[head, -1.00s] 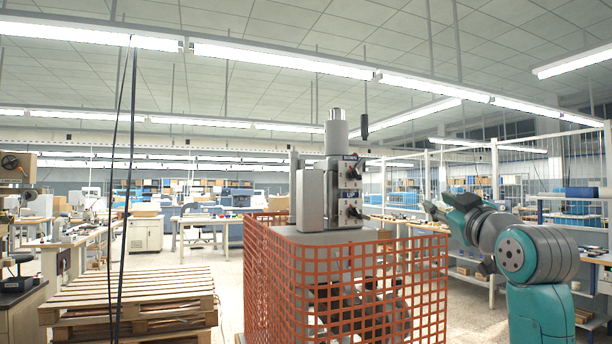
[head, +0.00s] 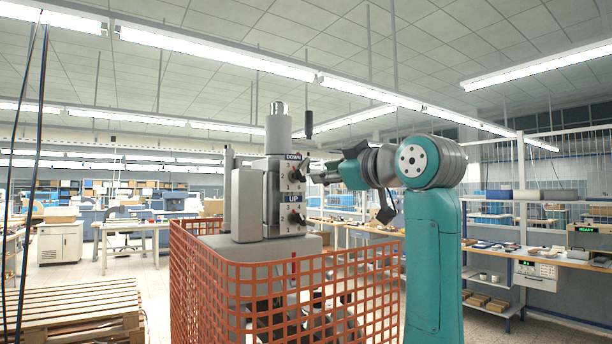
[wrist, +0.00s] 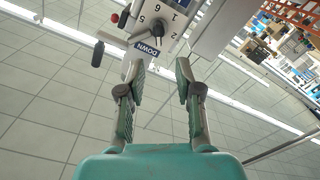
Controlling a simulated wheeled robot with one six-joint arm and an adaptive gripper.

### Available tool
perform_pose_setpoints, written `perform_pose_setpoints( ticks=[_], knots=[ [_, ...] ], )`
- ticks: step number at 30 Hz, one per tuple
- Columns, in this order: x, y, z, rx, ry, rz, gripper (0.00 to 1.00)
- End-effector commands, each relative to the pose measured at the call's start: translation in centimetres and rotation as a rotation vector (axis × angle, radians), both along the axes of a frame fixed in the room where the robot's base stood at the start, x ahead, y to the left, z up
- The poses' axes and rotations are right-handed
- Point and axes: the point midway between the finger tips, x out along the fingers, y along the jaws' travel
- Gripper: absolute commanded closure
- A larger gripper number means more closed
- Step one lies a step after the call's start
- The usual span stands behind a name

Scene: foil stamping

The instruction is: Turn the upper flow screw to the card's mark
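The grey machine head (head: 245,195) carries two plates, one marked DOWN above and one marked UP below. The upper flow screw (head: 297,173) is a dark knob on the DOWN plate. In the wrist view this screw (wrist: 157,31) stands amid a numbered dial beyond my fingertips. The lower flow screw (head: 297,219) is on the UP plate. My gripper (wrist: 161,68) is open and empty, its fingers apart and short of the upper screw. In the head view my gripper (head: 322,174) is close to the DOWN plate's right side. I cannot make out a card.
An orange mesh fence (head: 215,285) surrounds the machine's lower part. A dark hanging handle (head: 309,124) is beside the machine's top; a red knob (wrist: 114,18) shows near the dial. Wooden pallets (head: 80,312) lie at left. Workbenches and shelves (head: 490,250) stand at right.

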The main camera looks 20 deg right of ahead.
Motion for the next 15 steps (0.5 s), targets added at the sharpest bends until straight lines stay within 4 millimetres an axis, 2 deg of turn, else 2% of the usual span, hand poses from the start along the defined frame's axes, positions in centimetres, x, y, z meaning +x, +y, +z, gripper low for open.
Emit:
perform_pose_setpoints(
  ticks=[9,15],
  knots=[
    [5.3,1.8,0.0,0.002,0.001,-0.001,0.66],
    [7.8,2.5,0.0,0.002,0.000,-0.001,0.66]
  ],
)
